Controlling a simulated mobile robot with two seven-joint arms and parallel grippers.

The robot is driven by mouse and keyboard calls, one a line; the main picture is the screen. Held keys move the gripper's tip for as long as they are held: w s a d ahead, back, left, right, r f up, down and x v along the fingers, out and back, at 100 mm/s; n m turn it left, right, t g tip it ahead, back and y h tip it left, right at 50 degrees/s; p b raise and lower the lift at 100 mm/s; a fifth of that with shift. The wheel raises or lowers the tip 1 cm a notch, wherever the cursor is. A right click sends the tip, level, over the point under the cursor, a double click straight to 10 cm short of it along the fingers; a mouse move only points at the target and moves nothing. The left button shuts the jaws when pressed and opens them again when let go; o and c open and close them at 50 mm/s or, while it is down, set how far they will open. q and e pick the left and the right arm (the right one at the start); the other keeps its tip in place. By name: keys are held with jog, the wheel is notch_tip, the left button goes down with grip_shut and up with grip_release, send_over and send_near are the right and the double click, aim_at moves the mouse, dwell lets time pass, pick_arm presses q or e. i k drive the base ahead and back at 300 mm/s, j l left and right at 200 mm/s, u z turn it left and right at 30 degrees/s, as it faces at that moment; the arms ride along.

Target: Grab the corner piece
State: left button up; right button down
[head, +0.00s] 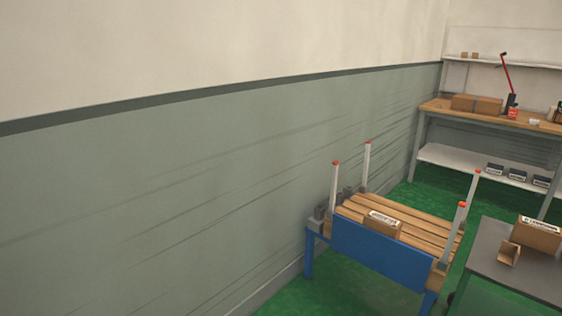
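A small brown piece (509,253) with angled faces, which looks like a corner piece, sits on a dark grey table (487,262) at the lower right. It stands in front of a brown labelled box (537,236) on the same table. Neither of my grippers shows in the head view, so their state is hidden.
Left of the grey table stands a blue-framed bench (380,252) with a slatted wooden top and red-tipped white posts. A labelled box (382,226) lies on it. A wooden workbench (440,106) stands at the back right. Green floor (320,298) shows at the front.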

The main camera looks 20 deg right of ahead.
aim_at(508, 253)
jog(key=i+z, duration=0.35)
jog(key=i, duration=0.15)
jog(key=i+z, duration=0.35)
jog(key=i+j+z, duration=0.1)
jog(key=i+z, duration=0.35)
jog(key=i, duration=0.75)
jog(key=i+u, duration=0.15)
jog(key=u, duration=0.3)
jog(key=i+u, duration=0.1)
jog(key=u, duration=6.7)
